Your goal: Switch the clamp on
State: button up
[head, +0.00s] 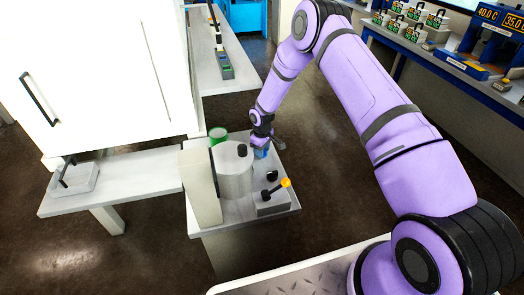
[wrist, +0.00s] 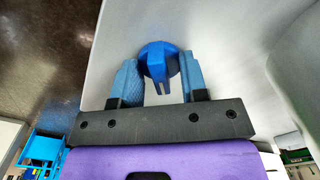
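My gripper (head: 262,146) is over the far right part of a small grey bench (head: 219,212) in the head view. In the wrist view my gripper (wrist: 160,75) has its two blue-grey fingers apart, one on each side of a round blue knob (wrist: 157,58) with a pointer-like ridge. The knob sits on a pale surface; I cannot tell whether a finger touches it. In the head view the blue at the fingertips is small and partly hidden. A grey box (head: 270,203) with a yellow-tipped lever (head: 285,183) stands nearer on the bench. No label shows which control belongs to the clamp.
A grey cylinder (head: 233,178) and an upright pale panel (head: 200,185) stand left of my gripper. A green container (head: 217,135) is behind them. A white cabinet (head: 90,70) rises at left above a side table (head: 120,180). Open floor lies right of the bench.

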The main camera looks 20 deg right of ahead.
jog(key=shift+f, duration=0.15)
jog(key=shift+c, duration=0.5)
grip_shut()
jog(key=shift+m, duration=1.4)
jog(key=shift+o, duration=0.5)
grip_release()
notch_tip(320, 180, up, 11)
